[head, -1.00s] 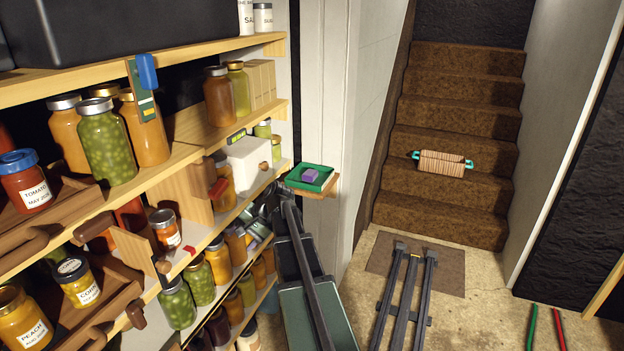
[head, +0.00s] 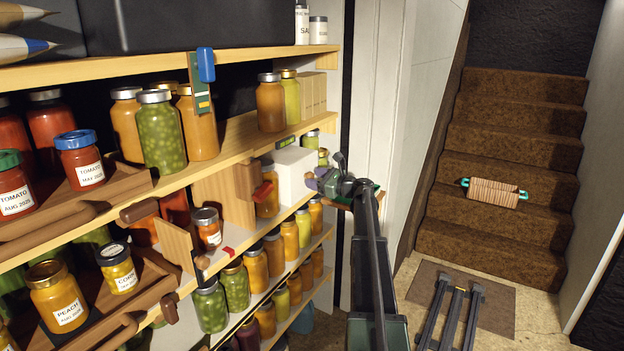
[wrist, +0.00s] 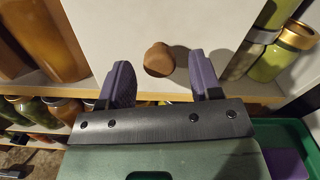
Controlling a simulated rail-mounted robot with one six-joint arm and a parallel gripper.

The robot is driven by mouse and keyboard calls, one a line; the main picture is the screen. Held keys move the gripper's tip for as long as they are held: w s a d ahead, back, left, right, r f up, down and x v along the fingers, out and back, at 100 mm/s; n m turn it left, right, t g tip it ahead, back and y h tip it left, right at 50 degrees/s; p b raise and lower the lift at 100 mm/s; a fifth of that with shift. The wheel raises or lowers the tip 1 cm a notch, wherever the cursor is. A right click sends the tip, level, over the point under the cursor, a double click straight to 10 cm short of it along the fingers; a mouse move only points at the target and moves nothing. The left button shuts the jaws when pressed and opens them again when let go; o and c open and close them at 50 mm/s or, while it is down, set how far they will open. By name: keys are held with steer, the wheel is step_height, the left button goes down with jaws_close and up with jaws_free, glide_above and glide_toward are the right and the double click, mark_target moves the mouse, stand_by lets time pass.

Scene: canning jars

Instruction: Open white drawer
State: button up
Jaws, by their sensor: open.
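The white drawer (head: 293,170) is a plain white box on the middle shelf. It appears shut. Its round brown knob (wrist: 159,58) shows in the wrist view on the white front (wrist: 120,25). My gripper (head: 312,181) is in front of the drawer at its right side in the head view, and hides the knob there. In the wrist view my gripper (wrist: 159,70) is open, with one purple finger on each side of the knob. Gaps show between the knob and both fingers.
Amber jars (wrist: 40,40) stand left of the drawer and a green jar with a gold lid (wrist: 285,50) stands right of it. A green tray (wrist: 297,135) with a purple block lies at the lower right. Jars (head: 290,238) line the shelf below.

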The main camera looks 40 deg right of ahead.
steer(key=shift+x, duration=0.9)
steer(key=shift+c, duration=0.4)
